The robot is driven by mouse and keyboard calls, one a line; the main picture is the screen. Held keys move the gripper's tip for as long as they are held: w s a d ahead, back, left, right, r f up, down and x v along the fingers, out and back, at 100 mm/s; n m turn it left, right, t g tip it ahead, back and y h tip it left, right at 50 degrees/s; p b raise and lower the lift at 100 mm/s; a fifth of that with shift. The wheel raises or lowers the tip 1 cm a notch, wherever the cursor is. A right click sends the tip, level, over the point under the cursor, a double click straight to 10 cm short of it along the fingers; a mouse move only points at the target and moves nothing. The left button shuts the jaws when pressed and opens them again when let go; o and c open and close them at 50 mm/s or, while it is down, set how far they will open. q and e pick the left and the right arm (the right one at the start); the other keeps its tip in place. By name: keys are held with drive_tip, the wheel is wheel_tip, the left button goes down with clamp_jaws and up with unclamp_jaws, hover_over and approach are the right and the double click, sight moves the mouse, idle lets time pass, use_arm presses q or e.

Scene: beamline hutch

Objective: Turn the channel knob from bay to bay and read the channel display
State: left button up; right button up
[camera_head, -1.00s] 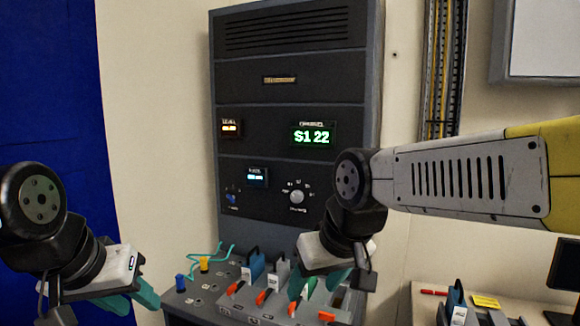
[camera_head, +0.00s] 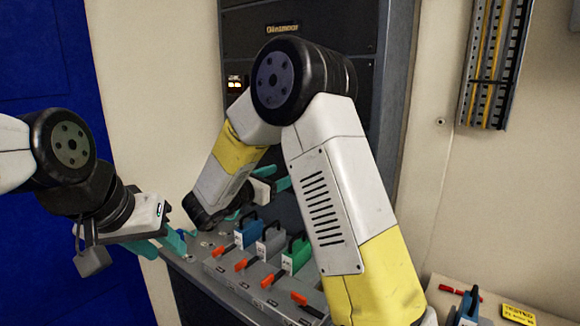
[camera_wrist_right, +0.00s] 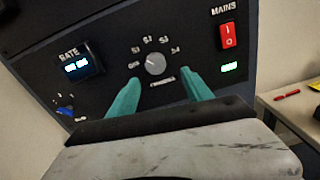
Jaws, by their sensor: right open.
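The channel knob (camera_wrist_right: 155,64) is a round grey dial on the dark panel in the right wrist view, with several position labels around its upper side. My right gripper (camera_wrist_right: 160,92) is open, its teal fingers on either side below the knob, apart from it. In the head view my right arm hides the knob and the channel display; part of the right gripper (camera_head: 268,185) shows near the panel. My left gripper (camera_head: 178,242) is at the left above the desk edge, its teal fingers pointing right; its opening is unclear.
A RATE display (camera_wrist_right: 77,64) is lit blue left of the knob, and a red MAINS switch (camera_wrist_right: 228,36) is at right. Blue (camera_head: 247,231), grey (camera_head: 270,241) and green (camera_head: 296,254) handled modules stand on the desk. A side table (camera_head: 480,300) is at lower right.

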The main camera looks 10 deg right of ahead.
drive_tip(key=x, duration=0.7)
drive_tip(key=shift+w, duration=0.45)
clamp_jaws()
